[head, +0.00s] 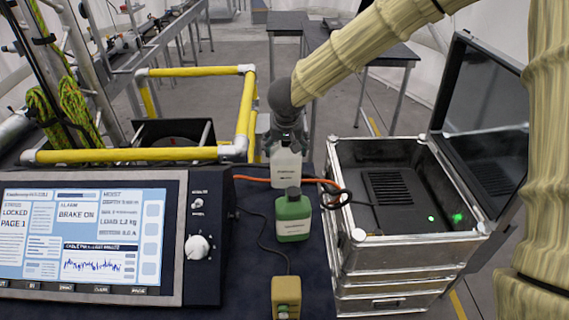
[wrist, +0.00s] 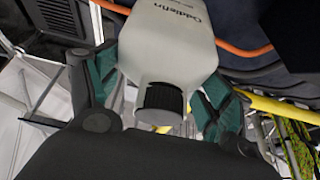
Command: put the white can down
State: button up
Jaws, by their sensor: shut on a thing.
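The white can (head: 286,168) has a dark cap and printed lettering. It is upright behind the green can (head: 293,216) in the head view. My gripper (head: 287,138) is over its top and shut on it. In the wrist view, the white can (wrist: 165,40) fills the upper middle, with its cap towards me. The green-padded fingers of my gripper (wrist: 161,92) lie on either side of its neck. The green can hides part of its base, so I cannot tell whether it touches the dark table top (head: 245,290).
An orange cable (head: 250,179) runs beside the white can. A tan box (head: 286,297) stands at the front. A control panel (head: 95,240) is at left, an open metal case (head: 400,235) at right. Yellow rails (head: 130,155) stand behind left.

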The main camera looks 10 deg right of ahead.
jog(key=shift+f, duration=0.75)
jog(key=shift+w+f, duration=0.1)
jog(key=shift+f, duration=1.3)
jog(key=o, duration=1.9)
jog(key=shift+f, duration=0.1)
jog(key=shift+s+r, duration=0.2)
jog(key=shift+r, duration=0.3)
jog(key=v, duration=1.1)
jog(key=shift+s+r+b, duration=0.1)
jog(key=shift+b, duration=0.3)
